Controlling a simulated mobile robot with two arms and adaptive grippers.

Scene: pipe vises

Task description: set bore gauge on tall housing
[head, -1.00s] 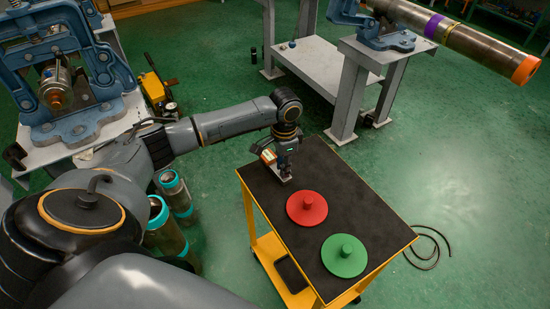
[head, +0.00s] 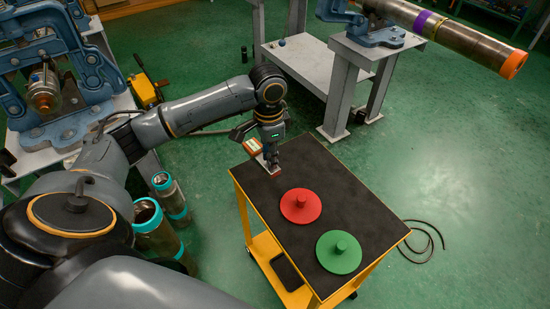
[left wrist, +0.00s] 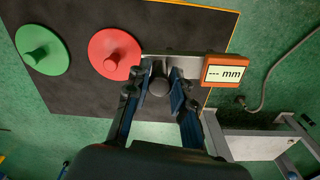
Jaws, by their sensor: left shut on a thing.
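The bore gauge (head: 252,145) has an orange-framed display and a light grey bar. In the left wrist view its display (left wrist: 226,72) reads "--- mm". My left gripper (head: 271,163) is shut on the gauge's dark round handle, and the fingers (left wrist: 158,80) stand on either side of it. The gauge is over the far left corner of the cart top, seemingly a little above it. Two metal cylinders with teal rims stand on the floor at left, a nearer one (head: 155,228) and a farther one (head: 172,192). I cannot tell which is the tall housing. My right gripper is out of view.
The black-topped yellow cart (head: 352,200) carries a red flanged disc (head: 300,207) and a green one (head: 339,253). A blue vise (head: 62,98) stands at left. A pipe (head: 470,43) is held in a vise at upper right. A cable (head: 428,240) lies on the floor.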

